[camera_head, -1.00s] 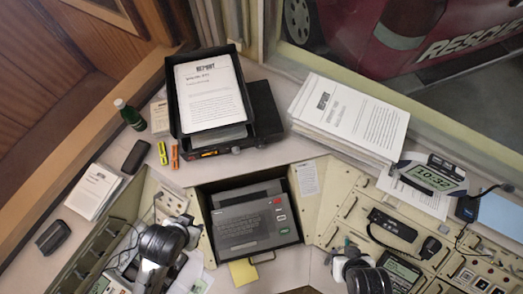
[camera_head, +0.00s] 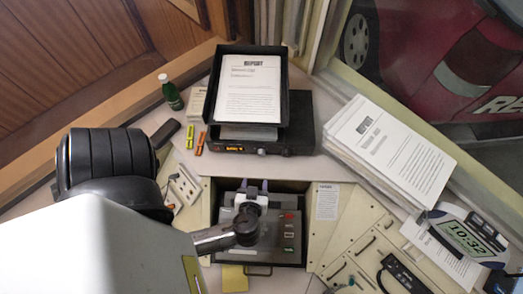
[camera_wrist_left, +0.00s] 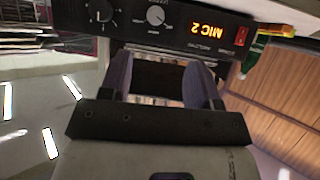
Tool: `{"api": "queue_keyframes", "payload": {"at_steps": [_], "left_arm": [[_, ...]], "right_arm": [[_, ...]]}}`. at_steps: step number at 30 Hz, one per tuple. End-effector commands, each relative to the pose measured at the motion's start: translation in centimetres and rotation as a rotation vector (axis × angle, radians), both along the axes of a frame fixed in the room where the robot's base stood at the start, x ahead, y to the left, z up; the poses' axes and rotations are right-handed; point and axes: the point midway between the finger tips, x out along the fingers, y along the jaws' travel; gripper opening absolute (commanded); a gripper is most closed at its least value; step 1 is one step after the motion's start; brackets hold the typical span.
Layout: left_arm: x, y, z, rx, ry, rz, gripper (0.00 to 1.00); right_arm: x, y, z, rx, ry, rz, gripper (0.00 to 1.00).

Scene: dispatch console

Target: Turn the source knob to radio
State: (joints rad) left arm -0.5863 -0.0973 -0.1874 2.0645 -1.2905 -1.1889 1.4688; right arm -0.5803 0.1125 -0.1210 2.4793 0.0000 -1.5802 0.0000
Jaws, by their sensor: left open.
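A black audio unit (camera_head: 240,147) with a lit orange display stands on the desk shelf under a paper tray. In the left wrist view its display (camera_wrist_left: 208,29) reads MIC 2. A light grey knob (camera_wrist_left: 156,16) and a darker knob (camera_wrist_left: 103,11) with dial marks are on its front; I cannot read which is labelled source. In the head view the grey knob (camera_head: 261,152) is right of the display. My left gripper (camera_head: 254,184) is open and empty, pointing at the unit's front from below, apart from the knobs. Its fingers also show in the wrist view (camera_wrist_left: 161,68). My right gripper is out of view.
A paper tray (camera_head: 285,95) sits on the unit. A paper stack (camera_head: 390,150) and a clock (camera_head: 466,238) are at right.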

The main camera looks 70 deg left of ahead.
Motion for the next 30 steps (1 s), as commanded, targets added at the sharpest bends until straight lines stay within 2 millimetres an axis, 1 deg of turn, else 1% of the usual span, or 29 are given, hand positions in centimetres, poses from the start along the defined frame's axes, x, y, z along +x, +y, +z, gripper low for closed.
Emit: {"api": "queue_keyframes", "payload": {"at_steps": [4,8,11,21,27,30], "left_arm": [[0.3,-0.2,-0.3,0.024,-0.066,0.009,0.57],[1.0,0.8,-0.5,0.033,-0.083,0.007,0.57],[1.8,2.1,-1.0,0.034,-0.084,0.009,0.57],[4.7,7.1,-3.5,0.032,-0.081,0.008,0.57],[5.9,9.3,-4.6,0.031,-0.081,0.009,0.57],[6.3,9.9,-5.0,0.030,-0.081,0.008,0.57]], "right_arm": [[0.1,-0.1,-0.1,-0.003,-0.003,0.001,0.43],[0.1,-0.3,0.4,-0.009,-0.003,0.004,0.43],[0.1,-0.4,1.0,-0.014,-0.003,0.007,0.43],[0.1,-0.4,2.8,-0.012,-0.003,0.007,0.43],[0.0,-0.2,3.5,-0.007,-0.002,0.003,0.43],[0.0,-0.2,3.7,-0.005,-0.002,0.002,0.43]]}}
